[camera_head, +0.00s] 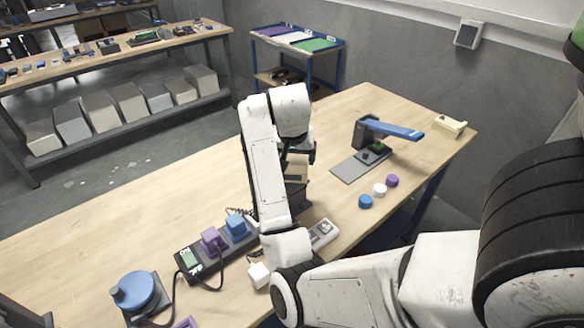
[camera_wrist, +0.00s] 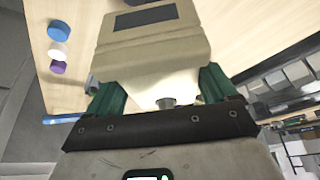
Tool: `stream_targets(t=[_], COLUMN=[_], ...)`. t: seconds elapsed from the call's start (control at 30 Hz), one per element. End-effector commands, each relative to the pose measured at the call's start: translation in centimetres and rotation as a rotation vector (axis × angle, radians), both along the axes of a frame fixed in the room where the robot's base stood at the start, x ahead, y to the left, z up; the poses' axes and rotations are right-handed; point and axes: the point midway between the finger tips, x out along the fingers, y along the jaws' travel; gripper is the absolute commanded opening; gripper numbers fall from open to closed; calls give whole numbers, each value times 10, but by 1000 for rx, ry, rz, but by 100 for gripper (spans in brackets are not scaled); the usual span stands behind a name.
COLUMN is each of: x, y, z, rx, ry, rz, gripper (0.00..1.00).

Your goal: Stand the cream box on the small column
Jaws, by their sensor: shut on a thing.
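The cream box (camera_wrist: 152,52) fills the middle of the wrist view, with a dark rectangular panel on its face and a small metal knob at its near edge. My gripper (camera_wrist: 160,86) is shut on it, one green finger on each side. In the head view the cream box (camera_head: 298,168) shows partly behind my white arm, over the table. A dark block (camera_head: 296,190) shows just below it; whether they touch is hidden. I cannot tell which thing is the small column.
On the wooden table (camera_head: 120,225) stand a dark unit with purple (camera_head: 213,240) and blue (camera_head: 237,225) blocks, and a blue round knob (camera_head: 138,291). A blue-armed device (camera_head: 388,130) and three discs (camera_head: 379,190) are to the right. Bare tabletop lies left of my arm.

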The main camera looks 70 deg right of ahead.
Motion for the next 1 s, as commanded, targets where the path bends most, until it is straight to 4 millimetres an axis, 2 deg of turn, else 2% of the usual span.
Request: stream_targets(t=[0.17, 0.43, 0.83, 0.87, 1.0], x=[7, 8, 8, 8, 8], y=[-4, -4, -5, -5, -5], z=[-9, -39, -45, -45, -45], rx=[0, 0, -1, 0, 0], ry=[0, 0, -1, -1, -1], rz=[1, 1, 0, 0, 0], gripper=[40, 40, 40, 87, 100])
